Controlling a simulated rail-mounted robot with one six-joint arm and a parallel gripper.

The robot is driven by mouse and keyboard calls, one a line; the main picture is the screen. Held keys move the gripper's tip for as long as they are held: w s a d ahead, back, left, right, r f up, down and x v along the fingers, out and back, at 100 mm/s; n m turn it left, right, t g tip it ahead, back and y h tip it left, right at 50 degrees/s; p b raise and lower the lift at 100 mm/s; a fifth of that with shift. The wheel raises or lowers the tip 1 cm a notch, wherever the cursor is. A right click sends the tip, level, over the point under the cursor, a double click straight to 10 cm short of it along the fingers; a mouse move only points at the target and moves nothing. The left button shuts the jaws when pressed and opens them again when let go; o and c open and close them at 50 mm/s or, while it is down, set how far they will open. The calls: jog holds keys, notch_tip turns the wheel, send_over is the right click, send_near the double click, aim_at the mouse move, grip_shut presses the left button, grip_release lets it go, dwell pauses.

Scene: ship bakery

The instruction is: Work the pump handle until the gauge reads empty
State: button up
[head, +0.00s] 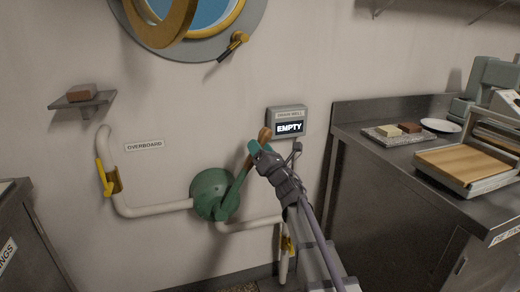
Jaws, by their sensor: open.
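The green pump (211,194) is on the wall, with pipes on both sides. My gripper (257,150) is open at the upper end of the handle, just below the knob. It partly hides the handle there, and I cannot tell whether the fingers touch it.
Yellow-handled valves sit on the left pipe (108,178) and the lower right pipe (287,244). An OVERBOARD label (145,146) is on the wall. A steel counter (350,133) with a tray (400,140) and bakery equipment stands at right. A small shelf (84,102) is at left.

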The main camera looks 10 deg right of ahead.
jog(key=b+v, duration=0.4)
jog(key=v, duration=0.6)
jog(key=shift+s+d+f+b, duration=0.15)
jog(key=shift+s+d+b, duration=0.05)
jog(key=shift+s+b, duration=0.1)
dwell(0.5)
